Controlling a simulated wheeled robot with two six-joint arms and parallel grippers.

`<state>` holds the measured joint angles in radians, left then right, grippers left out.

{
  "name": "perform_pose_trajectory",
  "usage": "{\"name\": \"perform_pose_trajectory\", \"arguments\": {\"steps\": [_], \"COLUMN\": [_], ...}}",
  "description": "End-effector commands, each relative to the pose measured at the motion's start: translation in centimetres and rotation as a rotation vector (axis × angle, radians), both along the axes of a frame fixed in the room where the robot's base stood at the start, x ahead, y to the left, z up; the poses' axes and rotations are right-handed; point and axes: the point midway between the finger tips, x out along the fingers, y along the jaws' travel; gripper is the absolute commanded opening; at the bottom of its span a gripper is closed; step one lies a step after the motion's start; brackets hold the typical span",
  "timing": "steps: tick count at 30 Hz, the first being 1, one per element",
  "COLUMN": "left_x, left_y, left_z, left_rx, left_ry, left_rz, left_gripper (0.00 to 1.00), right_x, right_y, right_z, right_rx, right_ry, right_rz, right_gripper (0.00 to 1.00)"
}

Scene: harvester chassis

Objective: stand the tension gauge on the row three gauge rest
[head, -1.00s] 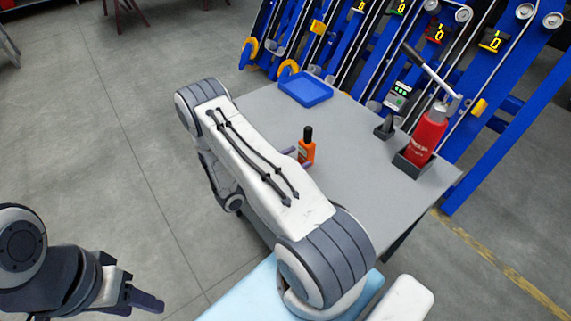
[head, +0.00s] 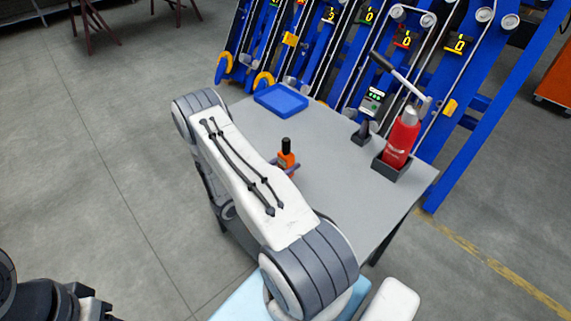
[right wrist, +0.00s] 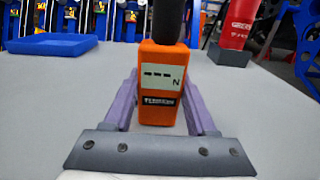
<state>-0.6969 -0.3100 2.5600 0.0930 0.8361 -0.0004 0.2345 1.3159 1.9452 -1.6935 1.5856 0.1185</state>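The tension gauge (head: 286,158), orange with a black top and a small display, stands upright on the grey table. It also shows in the right wrist view (right wrist: 161,88), showing dashes and an N. My right gripper (right wrist: 161,105) has its purple fingers on either side of the gauge, apart from its sides. In the head view my right arm partly hides the gauge's lower part and the right gripper (head: 284,168). My left gripper (head: 95,306) is partly cut off at the bottom left, over the floor. I cannot tell which part is the row three gauge rest.
The table also bears a blue tray (head: 281,100), a device with a green display (head: 372,101) by a black stand (head: 362,133), and a red bottle (head: 402,138) in a dark holder (head: 390,168). Blue row units (head: 460,110) with numbered displays stand behind.

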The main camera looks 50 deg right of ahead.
Motion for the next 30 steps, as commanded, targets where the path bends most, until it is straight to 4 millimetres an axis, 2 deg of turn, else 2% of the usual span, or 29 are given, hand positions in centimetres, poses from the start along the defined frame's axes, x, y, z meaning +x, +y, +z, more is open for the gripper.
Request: {"name": "perform_pose_trajectory", "arguments": {"steps": [5,24,30], "left_x": [0.0,0.0,0.0], "left_y": [0.0,0.0,0.0], "left_z": [0.3,4.2,4.7], "left_rx": [0.000,0.000,0.000], "left_ry": [0.000,0.000,0.000], "left_rz": [0.000,0.000,0.000], "left_gripper": [0.50,0.50,0.50], "right_x": [0.1,0.0,0.0], "right_y": [0.0,0.0,0.0], "right_z": [0.4,5.4,6.2], "right_rx": [-0.002,-0.002,-0.001], "right_ry": [-0.001,-0.001,-0.001], "right_rz": [0.001,0.000,0.000], "right_gripper": [0.00,0.00,0.00]}}
